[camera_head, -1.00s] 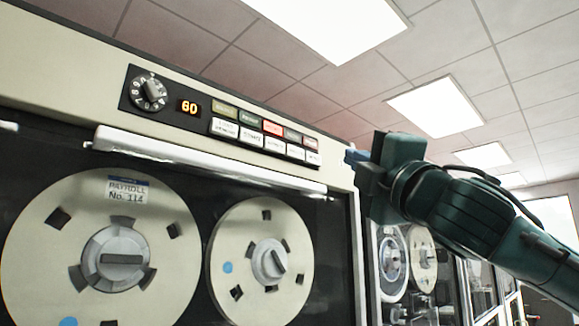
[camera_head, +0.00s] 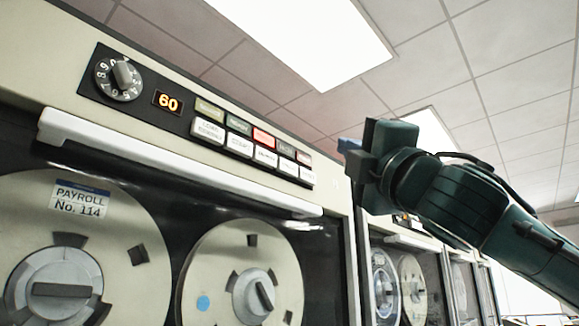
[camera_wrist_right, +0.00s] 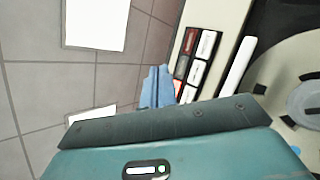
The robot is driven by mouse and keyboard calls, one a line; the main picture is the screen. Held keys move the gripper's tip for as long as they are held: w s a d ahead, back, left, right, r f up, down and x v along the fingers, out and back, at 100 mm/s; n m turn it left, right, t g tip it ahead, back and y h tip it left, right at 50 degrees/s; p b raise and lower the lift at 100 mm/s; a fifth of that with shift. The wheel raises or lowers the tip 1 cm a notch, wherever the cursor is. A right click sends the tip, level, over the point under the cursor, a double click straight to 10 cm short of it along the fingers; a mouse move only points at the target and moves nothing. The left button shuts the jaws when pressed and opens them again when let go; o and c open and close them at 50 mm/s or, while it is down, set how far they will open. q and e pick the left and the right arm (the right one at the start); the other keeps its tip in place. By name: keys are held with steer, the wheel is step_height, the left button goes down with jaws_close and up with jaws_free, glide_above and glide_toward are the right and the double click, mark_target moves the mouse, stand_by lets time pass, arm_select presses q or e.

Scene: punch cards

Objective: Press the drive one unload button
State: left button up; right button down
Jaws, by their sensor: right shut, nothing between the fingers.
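The tape drive's control panel (camera_head: 200,120) is at the upper left in the head view, with a dial (camera_head: 119,79) and an orange "60" display (camera_head: 168,102). It has a row of coloured lamps (camera_head: 263,138) above a row of white buttons (camera_head: 265,157); their labels are too small to read surely, so I cannot tell which is unload. My right gripper (camera_head: 348,146) is shut and empty, just right of the panel's end. In the right wrist view, its blue fingers (camera_wrist_right: 155,87) point toward the area beside the buttons (camera_wrist_right: 197,62). My left gripper is not in view.
A white handle bar (camera_head: 170,160) runs below the panel. Two tape reels (camera_head: 245,245) sit behind the drive's front, the left one labelled PAYROLL No. 114 (camera_head: 80,199). More drives (camera_head: 405,280) stand behind my right arm. The space above the cabinet is open.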

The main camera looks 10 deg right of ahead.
mark_target(287, 168)
arm_select(q)
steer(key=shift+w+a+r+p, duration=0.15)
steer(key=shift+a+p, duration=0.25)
steer(key=shift+p, duration=0.3)
arm_select(e)
steer(key=w+a, duration=0.5)
steer(key=w, duration=0.1)
steer(key=shift+w, duration=0.25)
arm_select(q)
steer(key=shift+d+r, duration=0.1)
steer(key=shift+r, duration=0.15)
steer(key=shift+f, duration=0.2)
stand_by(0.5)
arm_select(e)
steer(key=shift+w+a, duration=0.1)
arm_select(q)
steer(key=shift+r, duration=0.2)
arm_select(e)
steer(key=shift+w+a, duration=0.2)
steer(key=shift+w, duration=0.05)
